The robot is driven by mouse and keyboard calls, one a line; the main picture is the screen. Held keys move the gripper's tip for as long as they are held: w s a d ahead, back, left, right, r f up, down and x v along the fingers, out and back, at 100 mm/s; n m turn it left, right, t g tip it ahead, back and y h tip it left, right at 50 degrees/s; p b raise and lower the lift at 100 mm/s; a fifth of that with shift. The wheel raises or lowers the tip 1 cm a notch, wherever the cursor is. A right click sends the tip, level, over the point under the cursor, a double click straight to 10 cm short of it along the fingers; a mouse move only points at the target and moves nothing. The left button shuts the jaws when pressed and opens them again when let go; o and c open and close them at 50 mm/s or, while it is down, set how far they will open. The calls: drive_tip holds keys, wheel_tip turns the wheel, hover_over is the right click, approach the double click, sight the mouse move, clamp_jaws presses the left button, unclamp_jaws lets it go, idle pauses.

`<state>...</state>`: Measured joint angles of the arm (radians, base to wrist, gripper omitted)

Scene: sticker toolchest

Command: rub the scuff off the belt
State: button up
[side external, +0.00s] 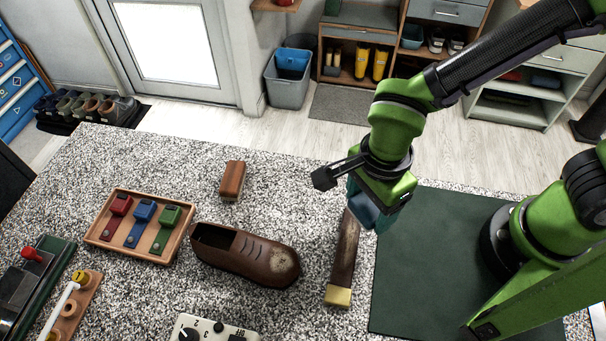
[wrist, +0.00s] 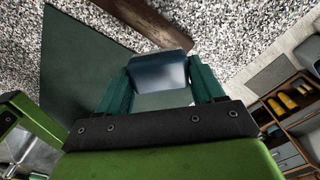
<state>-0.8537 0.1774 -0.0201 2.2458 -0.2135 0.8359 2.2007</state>
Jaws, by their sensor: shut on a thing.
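The belt (side external: 342,265) is a dark brown strap lying on the speckled counter, with a brass-coloured end toward the front. A pale, worn scuff (side external: 349,238) shows on its upper part. My gripper (side external: 364,205) is shut on a blue-grey block (wrist: 160,70), held between its teal fingers. The block is over or beside the belt's far end, which it and my gripper partly hide. In the wrist view, the belt (wrist: 145,20) runs just beyond the block. I cannot tell whether the block touches it.
A brown shoe (side external: 245,255) lies left of the belt, with a wood-backed brush (side external: 232,180) behind it. A wooden tray (side external: 106,236) holds red, blue and green tagged items. A dial box (side external: 215,330) is at the front. A dark green mat (side external: 420,285) lies right of the belt.

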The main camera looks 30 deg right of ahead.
sight(338, 242)
drive_tip(key=shift+f, duration=2)
drive_tip(key=shift+w+a+f, duration=0.3)
drive_tip(key=shift+w+f, duration=0.05)
drive_tip(key=shift+f, duration=0.3)
drive_tip(key=shift+c, duration=0.2)
drive_tip(key=shift+w+a, duration=1.05)
drive_tip(key=shift+w, duration=0.05)
drive_tip(key=shift+s+a, duration=0.45)
drive_tip(key=shift+a, duration=0.1)
drive_tip(key=shift+s, duration=0.3)
drive_tip(key=shift+s+d, duration=1.35)
drive_tip(key=shift+s+a, duration=0.55)
drive_tip(key=shift+a, duration=0.15)
drive_tip(key=shift+w+a+f, duration=0.1)
drive_tip(key=shift+w+a, duration=1.2)
drive_tip(key=shift+a, duration=0.3)
drive_tip(key=shift+s+a, duration=0.5)
drive_tip(key=shift+s+d, duration=1.4)
drive_tip(key=shift+r, duration=4.2)
